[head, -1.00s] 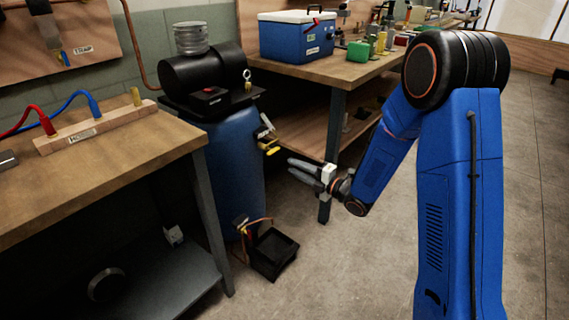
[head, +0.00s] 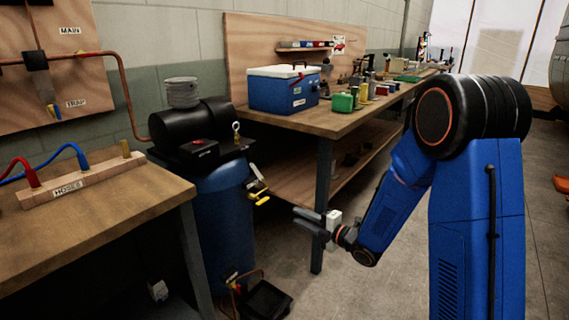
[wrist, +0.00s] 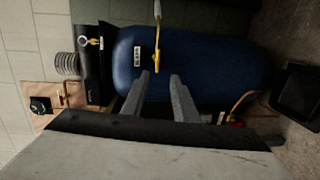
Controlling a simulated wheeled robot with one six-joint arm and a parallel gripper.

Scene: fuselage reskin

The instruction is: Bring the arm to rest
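My blue arm (head: 397,205) stands at the right of the head view, bent down at its black elbow joint. My gripper (head: 307,220) is in free air in front of the workbench leg, pointing left toward the blue compressor tank (head: 222,215). In the wrist view my gripper (wrist: 160,78) shows two grey fingers apart with nothing between them. The blue tank (wrist: 200,62) lies beyond the fingertips, with a yellow-handled valve (wrist: 158,52) near them in the picture. I cannot tell the exact distance to the tank.
A bench with a hose rack (head: 82,185) is at the left. A second workbench (head: 330,122) carries a blue cooler (head: 284,90) and several small containers. A black tray (head: 268,300) is on the floor by the tank. The floor at right is open.

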